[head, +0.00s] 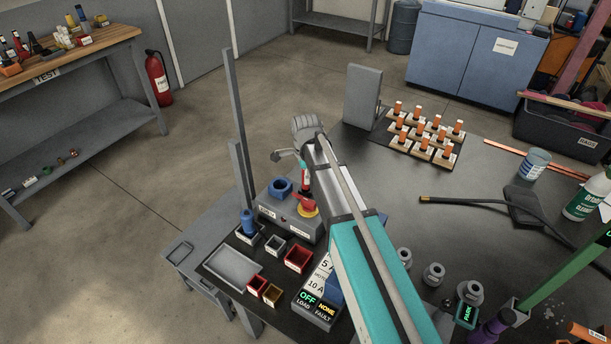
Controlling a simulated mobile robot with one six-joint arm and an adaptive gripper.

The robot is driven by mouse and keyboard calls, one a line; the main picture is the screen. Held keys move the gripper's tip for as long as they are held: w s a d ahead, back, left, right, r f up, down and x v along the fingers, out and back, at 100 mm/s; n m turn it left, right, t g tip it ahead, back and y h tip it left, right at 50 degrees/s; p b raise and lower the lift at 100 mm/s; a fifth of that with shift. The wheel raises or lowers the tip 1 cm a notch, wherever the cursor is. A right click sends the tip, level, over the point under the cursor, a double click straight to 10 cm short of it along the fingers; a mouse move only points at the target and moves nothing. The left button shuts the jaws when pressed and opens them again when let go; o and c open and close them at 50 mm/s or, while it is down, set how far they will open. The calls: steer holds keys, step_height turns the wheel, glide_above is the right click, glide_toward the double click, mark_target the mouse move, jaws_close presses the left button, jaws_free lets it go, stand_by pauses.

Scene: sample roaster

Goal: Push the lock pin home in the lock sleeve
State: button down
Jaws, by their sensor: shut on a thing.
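My gripper (291,157) is above the grey box at the middle of the bench, with my arm coming in from the lower right. A small red and white piece (305,178) shows just under it, probably the lock pin. The jaws are shut on it as far as I can see, but my arm partly hides the grip. A blue block with a round dark hole (281,187) stands on the grey box, left of the red piece. A red knob on a yellow ring (307,206) is in front. I cannot tell for sure which part is the lock sleeve.
Small bins, one red (298,259), and a grey tray (233,268) lie at the front left. A tall grey post (237,130) stands left of the box. A grey upright plate (363,96) and orange-topped pieces (425,139) are behind. A black cable (470,202) lies right.

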steer(key=shift+f+b, duration=1.55)
steer(key=shift+f, duration=0.15)
steer(key=shift+c, duration=1.8)
jaws_free()
steer(key=shift+r, duration=0.1)
steer(key=shift+r, duration=0.15)
step_height(320, 180, up, 9)
steer(key=p, duration=0.9)
steer(key=shift+r+p, duration=0.1)
steer(key=shift+p, duration=0.2)
steer(key=s+d+r+n+p, duration=0.1)
steer(key=s+d+n, duration=1.4)
steer(key=s+d, duration=0.1)
steer(key=shift+s+r+n+p, duration=0.3)
steer(key=shift+s+r+p, duration=0.05)
steer(key=shift+s, duration=0.5)
